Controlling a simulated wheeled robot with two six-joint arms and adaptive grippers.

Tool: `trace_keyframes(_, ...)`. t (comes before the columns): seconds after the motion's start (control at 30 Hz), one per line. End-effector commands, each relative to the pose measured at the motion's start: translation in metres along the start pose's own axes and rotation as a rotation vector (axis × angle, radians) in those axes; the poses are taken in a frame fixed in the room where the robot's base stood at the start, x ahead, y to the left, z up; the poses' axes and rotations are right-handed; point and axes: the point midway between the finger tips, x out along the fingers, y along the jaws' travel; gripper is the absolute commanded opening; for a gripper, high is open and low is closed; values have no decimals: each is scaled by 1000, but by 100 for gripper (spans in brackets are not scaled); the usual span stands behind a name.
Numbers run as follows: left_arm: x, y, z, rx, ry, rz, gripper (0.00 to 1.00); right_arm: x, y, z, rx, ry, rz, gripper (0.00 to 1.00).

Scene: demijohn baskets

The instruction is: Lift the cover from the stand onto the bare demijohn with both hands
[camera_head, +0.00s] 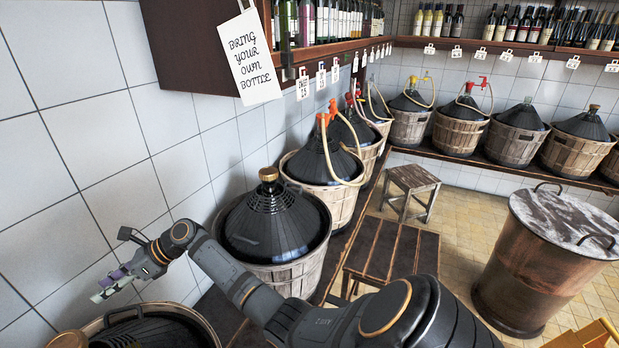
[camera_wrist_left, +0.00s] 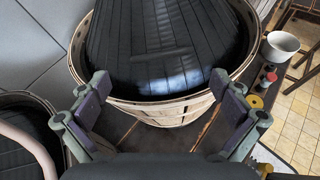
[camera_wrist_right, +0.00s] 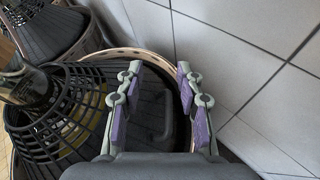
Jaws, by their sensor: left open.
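A black ribbed conical cover (camera_head: 160,332) sits in a basket at the lower left of the head view, cut off by the frame. My right gripper (camera_head: 108,286) hangs above its wall side. In the right wrist view a dark handle (camera_wrist_right: 163,115) on a black cover lies beyond and between the open, empty fingers (camera_wrist_right: 157,92). A lattice cover top surrounds a dark neck (camera_wrist_right: 32,90). In the left wrist view my left gripper (camera_wrist_left: 155,108) is open and empty before a basket with a black slatted cover (camera_wrist_left: 130,60). I cannot identify a bare demijohn.
Another covered demijohn basket (camera_head: 270,230) stands behind, with several more along the wall. The tiled wall (camera_wrist_right: 260,80) is close beside my right gripper. A slatted bench (camera_head: 395,250) and a large lidded tub (camera_head: 530,265) stand to the right. A pot (camera_wrist_left: 282,45) shows at right.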

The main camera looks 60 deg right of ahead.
Motion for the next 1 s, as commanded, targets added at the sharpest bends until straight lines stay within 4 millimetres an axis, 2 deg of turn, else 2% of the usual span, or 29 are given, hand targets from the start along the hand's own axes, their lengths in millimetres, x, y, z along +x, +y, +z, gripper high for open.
trace_keyframes(1.0,-20,7,50,0,0,0,100,-51,0,2,-1,1,-1,37)
